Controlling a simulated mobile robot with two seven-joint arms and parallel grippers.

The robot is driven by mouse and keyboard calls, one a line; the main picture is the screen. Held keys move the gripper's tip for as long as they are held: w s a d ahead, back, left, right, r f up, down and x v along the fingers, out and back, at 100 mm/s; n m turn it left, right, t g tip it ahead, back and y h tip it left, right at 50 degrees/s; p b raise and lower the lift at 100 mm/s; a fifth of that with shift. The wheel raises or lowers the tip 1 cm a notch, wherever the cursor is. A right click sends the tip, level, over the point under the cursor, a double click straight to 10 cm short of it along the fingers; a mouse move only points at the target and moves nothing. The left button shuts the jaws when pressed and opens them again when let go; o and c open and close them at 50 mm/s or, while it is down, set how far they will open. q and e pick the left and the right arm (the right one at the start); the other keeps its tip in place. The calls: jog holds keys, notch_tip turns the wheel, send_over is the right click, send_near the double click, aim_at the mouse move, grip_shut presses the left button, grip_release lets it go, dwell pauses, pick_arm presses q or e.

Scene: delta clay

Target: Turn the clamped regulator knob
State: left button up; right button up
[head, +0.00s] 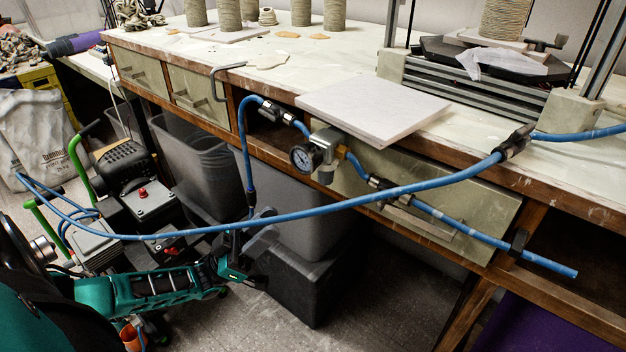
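The regulator (325,146) is a small metal body with a round pressure gauge (303,158), mounted at the bench's front edge in the blue air line. A short pale part under its body may be the knob, but it is too small to tell. My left gripper (262,228) is low and to the left of the regulator, clearly apart from it. A blue hose (330,208) crosses its dark fingers, so I cannot tell whether they are open or shut. My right gripper is not in view.
The workbench (270,75) has drawers (440,200) and a white board (372,108) above the regulator. Grey bins (295,210) stand underneath, behind my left gripper. A compressor (125,170) stands at the left. The long blue hose sags across the space before the bench.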

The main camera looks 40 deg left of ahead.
aim_at(326, 174)
pick_arm(q)
jog(key=x, duration=1.2)
jog(key=shift+w+d+r, duration=0.15)
jog(key=shift+w+r, duration=0.05)
jog(key=shift+r, duration=0.05)
jog(key=shift+c, duration=0.5)
grip_shut()
